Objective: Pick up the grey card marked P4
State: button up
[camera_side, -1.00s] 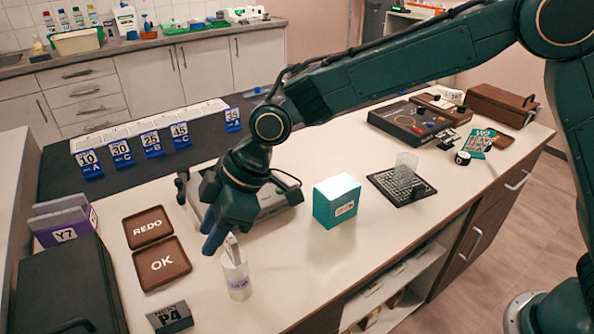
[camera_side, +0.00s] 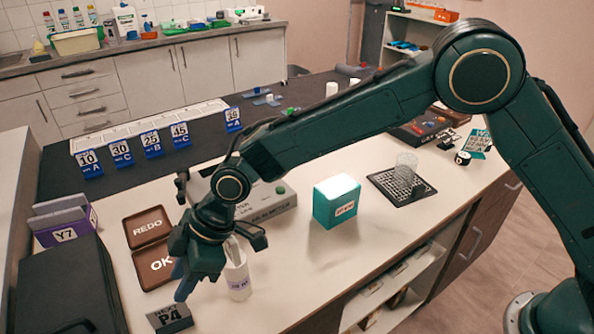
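The grey card marked P4 (camera_side: 171,318) stands near the front left of the white table, with "NEXT" above the P4. My gripper (camera_side: 181,290) points down just above and behind the card, with its fingertips close to the card's top edge. I see blue fingertips, but the gap between them is hard to make out. Nothing shows held in them, and the card still rests on the table.
A white bottle (camera_side: 238,277) stands close to the right of my gripper. Brown REDO (camera_side: 147,226) and OK (camera_side: 150,272) trays lie behind it, OK partly hidden. A black case (camera_side: 62,290) lies left. A teal box (camera_side: 336,202) stands right.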

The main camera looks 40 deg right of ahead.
aim_at(168, 306)
jog(key=shift+x, duration=1.8)
jog(key=shift+a+f, duration=0.1)
jog(key=shift+f, duration=0.05)
jog(key=shift+x, duration=2.45)
grip_shut()
